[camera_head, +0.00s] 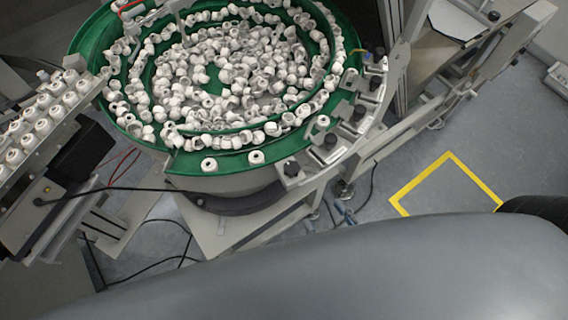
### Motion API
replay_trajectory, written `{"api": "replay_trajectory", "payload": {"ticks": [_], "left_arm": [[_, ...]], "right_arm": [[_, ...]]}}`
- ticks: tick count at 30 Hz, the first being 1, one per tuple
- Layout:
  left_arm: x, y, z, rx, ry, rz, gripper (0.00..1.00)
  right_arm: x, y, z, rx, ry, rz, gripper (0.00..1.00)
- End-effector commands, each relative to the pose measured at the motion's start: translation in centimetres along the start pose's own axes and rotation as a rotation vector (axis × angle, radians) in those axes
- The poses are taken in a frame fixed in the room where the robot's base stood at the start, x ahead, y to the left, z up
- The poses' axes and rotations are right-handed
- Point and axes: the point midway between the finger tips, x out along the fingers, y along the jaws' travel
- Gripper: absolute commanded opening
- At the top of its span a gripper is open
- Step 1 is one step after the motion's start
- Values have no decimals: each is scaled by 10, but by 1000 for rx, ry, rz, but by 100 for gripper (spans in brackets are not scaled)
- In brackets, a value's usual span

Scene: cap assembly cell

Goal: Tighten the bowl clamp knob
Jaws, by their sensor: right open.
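The green feeder bowl (180,165) is full of white caps (230,75). Several dark knobs sit on grey blocks along the metal track at the bowl's right edge, among them a near knob (291,169) and one farther along (330,141). I cannot tell which knob is the bowl clamp knob, or whether it is one of these. A large smooth grey part of my own body fills the bottom of the view and hides what lies behind it. I can make out no fingers of either gripper, and nothing of mine touches the knobs.
A rack of caps (40,120) stands at the left. A metal frame with a sloping rail (470,85) runs up the right. A yellow floor marking (420,177) lies on open grey floor. Black cables (150,190) run below the bowl.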

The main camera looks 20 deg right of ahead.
Motion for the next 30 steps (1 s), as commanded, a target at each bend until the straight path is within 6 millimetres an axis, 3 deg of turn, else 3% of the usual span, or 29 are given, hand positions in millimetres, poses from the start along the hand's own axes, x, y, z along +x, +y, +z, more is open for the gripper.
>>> {"api": "replay_trajectory", "payload": {"ticks": [6,9,21,30], "left_arm": [[38,0,-1,0,7,-1,0],[25,-1,-4,0,9,-1,0],[2,-1,-6,0,9,-1,0],[-3,-1,-4,0,6,-1,0]], "right_arm": [[22,1,8,0,4,5,55],[42,1,-2,-2,6,3,55],[113,0,-3,1,3,1,55],[132,0,0,0,-1,-1,55]]}}
